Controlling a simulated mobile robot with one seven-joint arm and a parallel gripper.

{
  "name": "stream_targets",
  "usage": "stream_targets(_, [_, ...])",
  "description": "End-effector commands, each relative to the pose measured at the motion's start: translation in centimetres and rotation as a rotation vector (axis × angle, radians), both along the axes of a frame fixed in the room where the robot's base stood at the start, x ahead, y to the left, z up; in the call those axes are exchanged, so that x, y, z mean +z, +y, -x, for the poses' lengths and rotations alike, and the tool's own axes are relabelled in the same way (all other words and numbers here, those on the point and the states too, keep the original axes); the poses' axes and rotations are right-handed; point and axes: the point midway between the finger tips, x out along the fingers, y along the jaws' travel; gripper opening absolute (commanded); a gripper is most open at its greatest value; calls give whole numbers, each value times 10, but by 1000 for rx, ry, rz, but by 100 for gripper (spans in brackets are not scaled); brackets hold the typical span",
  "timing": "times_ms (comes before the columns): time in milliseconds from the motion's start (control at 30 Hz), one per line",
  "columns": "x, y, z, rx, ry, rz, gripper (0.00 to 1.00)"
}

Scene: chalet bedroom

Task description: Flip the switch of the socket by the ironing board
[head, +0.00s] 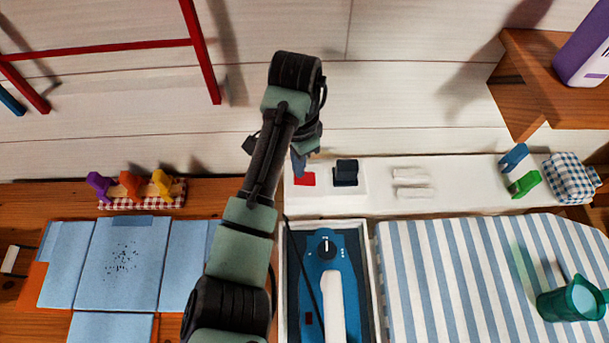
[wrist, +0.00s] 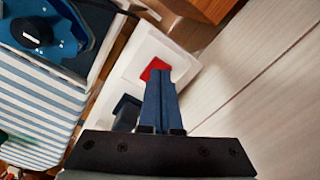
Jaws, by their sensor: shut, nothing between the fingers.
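A white socket panel (head: 355,200) lies beyond the iron tray and the ironing board. It bears a red switch (head: 304,179) on its left and a dark plug (head: 346,172) on its right. The red switch also shows in the wrist view (wrist: 155,68), just past my fingertips. My gripper (head: 299,172) is shut and empty, its blue fingers (wrist: 158,75) together and pointing at the switch. The fingertips overlap the switch's lower edge in the wrist view; I cannot tell whether they touch. The striped ironing board (head: 490,280) is at the right.
A blue iron (head: 325,245) with a white handle lies in a tray below the socket. A wooden shelf (head: 545,95) juts out upper right.

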Motion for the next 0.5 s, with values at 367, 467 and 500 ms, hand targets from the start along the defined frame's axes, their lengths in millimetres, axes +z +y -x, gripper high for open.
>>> stream_targets(367, [-6, 0, 0, 0, 0, 0, 0])
stream_targets(467, [-8, 0, 0, 0, 0, 0, 0])
stream_targets(500, [-9, 0, 0, 0, 0, 0, 0])
